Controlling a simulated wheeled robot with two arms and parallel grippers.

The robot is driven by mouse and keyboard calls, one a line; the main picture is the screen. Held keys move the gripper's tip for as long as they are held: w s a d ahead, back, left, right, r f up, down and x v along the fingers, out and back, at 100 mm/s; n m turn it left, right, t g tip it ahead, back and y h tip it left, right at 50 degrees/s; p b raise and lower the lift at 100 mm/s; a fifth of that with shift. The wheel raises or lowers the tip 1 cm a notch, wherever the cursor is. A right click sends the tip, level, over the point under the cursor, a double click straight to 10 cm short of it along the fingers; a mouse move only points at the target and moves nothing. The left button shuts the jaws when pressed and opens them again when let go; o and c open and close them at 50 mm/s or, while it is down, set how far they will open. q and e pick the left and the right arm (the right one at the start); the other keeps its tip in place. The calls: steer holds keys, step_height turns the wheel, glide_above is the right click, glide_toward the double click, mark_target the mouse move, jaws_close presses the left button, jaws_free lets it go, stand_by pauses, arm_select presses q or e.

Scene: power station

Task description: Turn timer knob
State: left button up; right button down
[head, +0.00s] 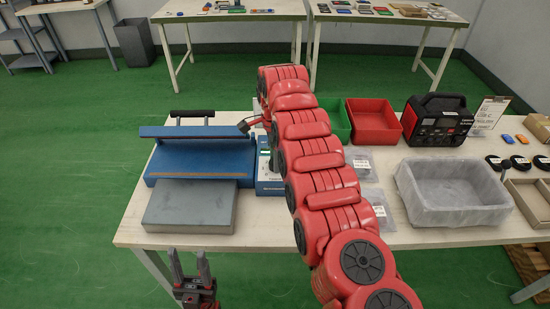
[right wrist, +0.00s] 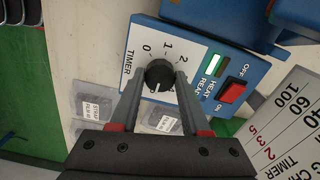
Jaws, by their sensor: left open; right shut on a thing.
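The black timer knob (right wrist: 159,72) sits on a white dial panel marked TIMER, 0, 1 and 2 in the right wrist view. My right gripper (right wrist: 159,86) is shut on the knob, with one finger on each side of it. The panel belongs to a blue unit, whose control box (head: 268,182) shows partly in the head view. My right arm hides the knob and right gripper there. A red switch (right wrist: 232,92) and a lit green indicator (right wrist: 213,65) are beside the dial. My left gripper (head: 190,265) is open and empty in front of the table.
The blue sealer body (head: 200,155) with a grey plate (head: 190,205) stands left of the control box. A red bin (head: 373,122), a grey lined tray (head: 455,205) and a black power unit (head: 437,120) are to the right. A printed sign (right wrist: 290,125) shows beside the panel.

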steer(key=shift+c, duration=1.9)
jaws_free()
steer(key=shift+r, duration=0.55)
step_height(320, 180, up, 4)
steer(key=shift+w+d+r+p, duration=0.1)
steer(key=shift+r+p, duration=0.1)
steer(key=shift+p, duration=0.9)
step_height(320, 180, up, 12)
steer(key=p, duration=1.1)
steer(key=shift+p, duration=0.4)
steer(key=shift+f, duration=0.1)
